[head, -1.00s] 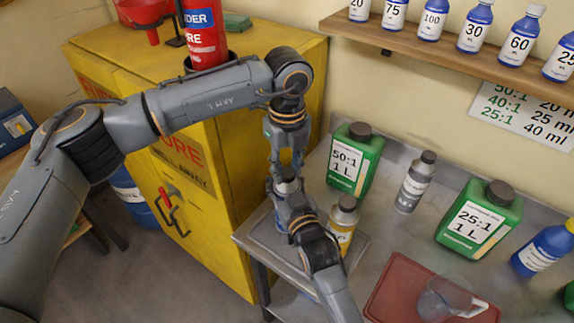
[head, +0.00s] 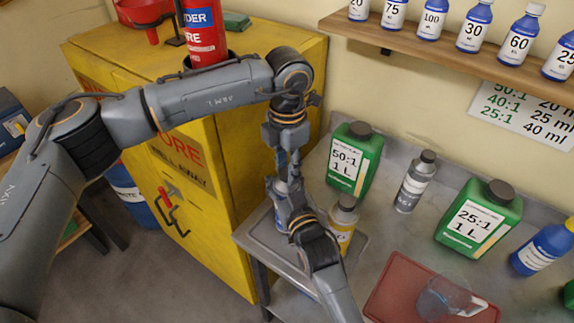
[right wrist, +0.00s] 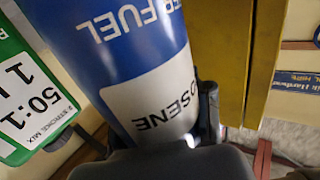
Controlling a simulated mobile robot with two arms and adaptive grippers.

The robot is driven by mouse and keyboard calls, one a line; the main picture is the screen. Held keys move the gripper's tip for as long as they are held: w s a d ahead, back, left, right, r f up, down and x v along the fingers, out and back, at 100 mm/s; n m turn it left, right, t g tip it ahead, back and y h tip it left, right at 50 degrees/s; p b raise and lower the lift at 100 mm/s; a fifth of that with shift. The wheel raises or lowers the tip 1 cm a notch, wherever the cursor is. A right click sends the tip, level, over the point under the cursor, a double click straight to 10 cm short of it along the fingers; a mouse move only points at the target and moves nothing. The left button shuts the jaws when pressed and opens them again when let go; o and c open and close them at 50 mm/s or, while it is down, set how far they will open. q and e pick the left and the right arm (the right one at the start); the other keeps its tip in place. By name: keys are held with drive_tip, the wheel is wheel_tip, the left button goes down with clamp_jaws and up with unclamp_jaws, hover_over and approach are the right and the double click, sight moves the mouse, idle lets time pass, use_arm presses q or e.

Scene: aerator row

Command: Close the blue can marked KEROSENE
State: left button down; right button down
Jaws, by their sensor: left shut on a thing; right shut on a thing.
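The blue can marked KEROSENE (right wrist: 135,60) fills much of the right wrist view, its label upside down. In the head view the can (head: 280,218) stands on the metal tray, largely hidden by my grippers. My right gripper (head: 292,208) is shut around the can's body from the front; its fingers also show in the right wrist view (right wrist: 165,130). My left gripper (head: 287,178) points down over the can's top and is shut on what seems to be its cap. The cap is mostly hidden, so I cannot tell how it sits on the neck.
A yellow-labelled bottle with a grey cap (head: 342,220) stands close right of the can on the tray (head: 262,238). A green 50:1 can (head: 355,160) stands behind. The yellow cabinet (head: 235,150) is at the left. A red board (head: 392,285) with a clear jug lies at the right.

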use_arm(q)
drive_tip(key=m, duration=0.9)
drive_tip(key=shift+m, duration=0.4)
drive_tip(key=c, duration=0.9)
unclamp_jaws()
use_arm(e)
drive_tip(key=shift+f, duration=0.2)
use_arm(q)
wheel_tip(320, 180, up, 12)
use_arm(e)
drive_tip(key=c, duration=0.5)
unclamp_jaws()
drive_tip(key=shift+r, duration=0.15)
